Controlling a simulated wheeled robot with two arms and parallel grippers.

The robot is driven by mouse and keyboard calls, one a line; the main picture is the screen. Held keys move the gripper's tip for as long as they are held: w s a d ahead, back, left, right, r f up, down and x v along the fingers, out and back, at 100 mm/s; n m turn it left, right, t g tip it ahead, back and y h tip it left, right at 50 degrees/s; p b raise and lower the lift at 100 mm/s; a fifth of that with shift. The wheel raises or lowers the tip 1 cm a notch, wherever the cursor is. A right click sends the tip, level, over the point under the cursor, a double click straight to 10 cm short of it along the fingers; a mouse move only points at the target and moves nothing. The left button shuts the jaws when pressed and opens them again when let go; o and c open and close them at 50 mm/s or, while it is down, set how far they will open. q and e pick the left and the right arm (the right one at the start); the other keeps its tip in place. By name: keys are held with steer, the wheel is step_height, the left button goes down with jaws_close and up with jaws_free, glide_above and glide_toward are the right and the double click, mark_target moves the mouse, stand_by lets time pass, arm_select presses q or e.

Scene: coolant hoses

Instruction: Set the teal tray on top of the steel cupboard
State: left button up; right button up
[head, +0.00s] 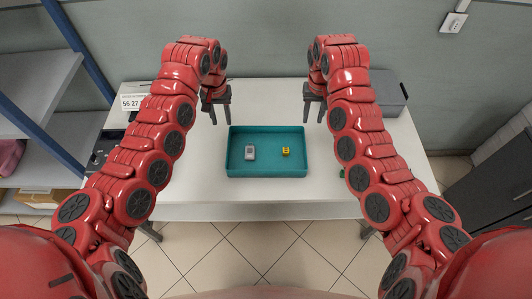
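The teal tray (267,174) rests flat on the white table in the head view, between my two arms. A small grey-white device (250,152) and a small yellow item (286,152) lie in it. My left gripper (221,115) is open and empty, above the table near the tray's far left corner. My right gripper (313,115) is open and empty, near the tray's far right corner. Neither appears to touch the tray. A dark grey cabinet (490,185) stands at the right edge, partly cut off; I cannot tell if it is the steel cupboard.
The white table (265,100) has free room behind and in front of the tray. A grey box (388,92) sits at its back right. A sign reading "56 27" (131,102) and dark items are at its left. A shelf rack (40,125) with blue posts stands left.

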arm_select(q)
glide_toward(229, 153)
steer(key=f, duration=0.8)
steer(key=shift+w+a, duration=0.1)
steer(key=shift+w, duration=0.15)
arm_select(e)
step_height(229, 153, down, 17)
steer(key=shift+f, duration=0.2)
arm_select(q)
steer(key=shift+c, duration=0.3)
arm_select(e)
steer(key=shift+c, duration=0.3)
arm_select(q)
jaws_close()
arm_select(e)
jaws_close()
